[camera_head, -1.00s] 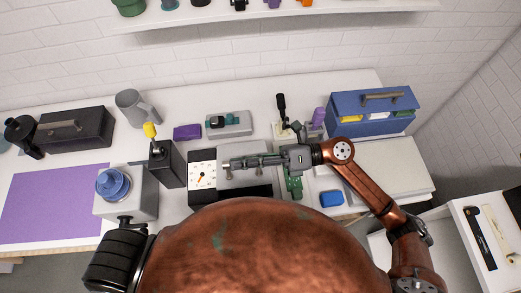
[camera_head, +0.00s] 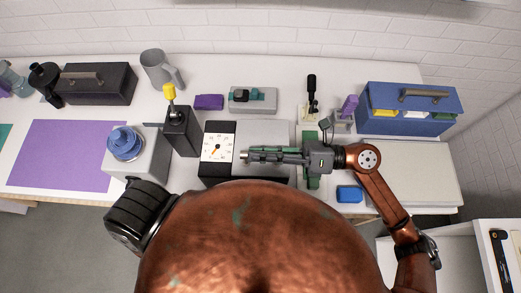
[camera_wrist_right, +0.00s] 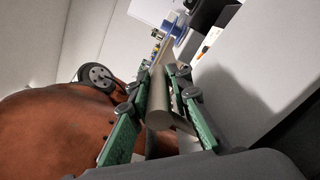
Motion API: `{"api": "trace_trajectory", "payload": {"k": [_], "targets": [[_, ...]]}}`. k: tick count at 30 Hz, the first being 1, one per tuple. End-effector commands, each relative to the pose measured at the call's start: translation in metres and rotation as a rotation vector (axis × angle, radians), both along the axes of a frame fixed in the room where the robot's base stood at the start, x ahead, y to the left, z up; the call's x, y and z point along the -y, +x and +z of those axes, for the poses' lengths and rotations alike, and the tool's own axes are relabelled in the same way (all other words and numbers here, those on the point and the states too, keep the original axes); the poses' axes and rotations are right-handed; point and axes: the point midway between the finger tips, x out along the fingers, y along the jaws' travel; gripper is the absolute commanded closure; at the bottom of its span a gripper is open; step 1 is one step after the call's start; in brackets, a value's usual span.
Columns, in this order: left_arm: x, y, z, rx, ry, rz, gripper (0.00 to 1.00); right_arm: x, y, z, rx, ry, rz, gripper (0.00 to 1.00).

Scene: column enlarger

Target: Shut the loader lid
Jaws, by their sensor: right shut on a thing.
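A flat grey panel (camera_head: 265,133), which looks like the loader lid, lies just right of the dial box with a black front below it. My right gripper (camera_head: 250,155) reaches across it from the right, fingers pointing left. In the right wrist view, the green fingers of my right gripper (camera_wrist_right: 168,72) are shut on a grey bar (camera_wrist_right: 160,98), likely the lid's handle. A broad grey surface (camera_wrist_right: 255,70) lies beside it. I cannot tell how far the lid is open. My left gripper is not in view.
A black box with a white dial (camera_head: 218,147) stands left of the fingertips. A black box with a yellow-knobbed lever (camera_head: 180,130) is farther left. A blue case (camera_head: 405,122) and a small blue block (camera_head: 349,194) are to the right. My copper body hides the table's front middle.

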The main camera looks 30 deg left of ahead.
Motion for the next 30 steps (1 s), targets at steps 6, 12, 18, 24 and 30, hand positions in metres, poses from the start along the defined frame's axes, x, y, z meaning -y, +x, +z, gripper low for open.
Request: {"api": "trace_trajectory", "payload": {"k": [6, 12, 18, 24, 30], "targets": [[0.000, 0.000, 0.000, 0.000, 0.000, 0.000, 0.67, 0.000, -0.002, 0.000, -0.002, -0.001, 0.004, 0.72], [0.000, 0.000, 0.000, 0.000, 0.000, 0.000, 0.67, 0.000, -0.001, 0.000, -0.001, 0.000, 0.003, 0.67], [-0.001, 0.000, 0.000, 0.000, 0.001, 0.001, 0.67, 0.003, 0.001, 0.000, -0.001, -0.001, 0.001, 0.67], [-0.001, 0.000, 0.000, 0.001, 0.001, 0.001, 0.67, 0.027, 0.013, -0.001, -0.002, -0.003, -0.002, 0.67], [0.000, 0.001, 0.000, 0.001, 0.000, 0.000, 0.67, 0.066, 0.031, -0.002, -0.002, -0.005, -0.002, 0.67]]}}
